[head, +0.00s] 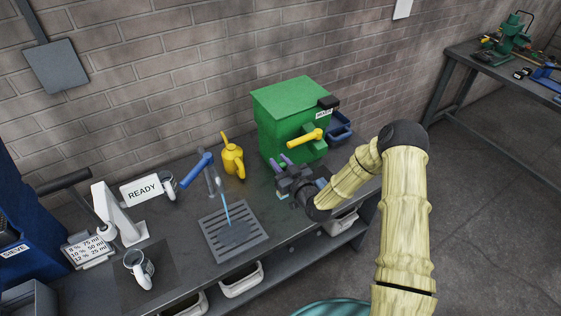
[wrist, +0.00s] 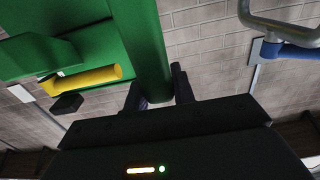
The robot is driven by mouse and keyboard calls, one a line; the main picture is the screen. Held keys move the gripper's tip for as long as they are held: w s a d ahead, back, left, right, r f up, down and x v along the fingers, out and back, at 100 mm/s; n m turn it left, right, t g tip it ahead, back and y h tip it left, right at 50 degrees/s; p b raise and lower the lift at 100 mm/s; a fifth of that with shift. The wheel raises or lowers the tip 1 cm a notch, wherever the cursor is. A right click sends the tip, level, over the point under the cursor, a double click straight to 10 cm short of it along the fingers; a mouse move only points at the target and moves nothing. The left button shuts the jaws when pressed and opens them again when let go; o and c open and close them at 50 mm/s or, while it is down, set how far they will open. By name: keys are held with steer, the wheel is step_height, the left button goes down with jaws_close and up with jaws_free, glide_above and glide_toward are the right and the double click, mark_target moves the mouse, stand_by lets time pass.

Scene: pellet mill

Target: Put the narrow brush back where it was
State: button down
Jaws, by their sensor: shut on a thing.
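My gripper (head: 281,163) is over the bench, just in front of and left of the green machine's lower part. Its purple-tipped fingers are close together and point toward the wall. In the wrist view the dark fingers (wrist: 160,92) show beyond the black gripper body. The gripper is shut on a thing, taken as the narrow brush. The brush cannot be made out clearly in either view; the gripper hides most of it. A small pale-teal bit (head: 283,195) shows below the gripper; I cannot tell whether it is part of the brush.
The green machine (head: 285,112) with a yellow handle (head: 304,137) stands close by.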

step_height(320, 180, down, 7)
steer(key=b, duration=0.7)
stand_by(0.3)
steer(key=shift+f+b, duration=0.1)
steer(key=shift+b, duration=0.25)
steer(key=shift+f+b, duration=0.35)
steer(key=shift+b, duration=0.15)
steer(key=shift+f, duration=0.15)
stand_by(0.4)
steer(key=shift+f+b, duration=0.6)
steer(key=shift+b, duration=0.2)
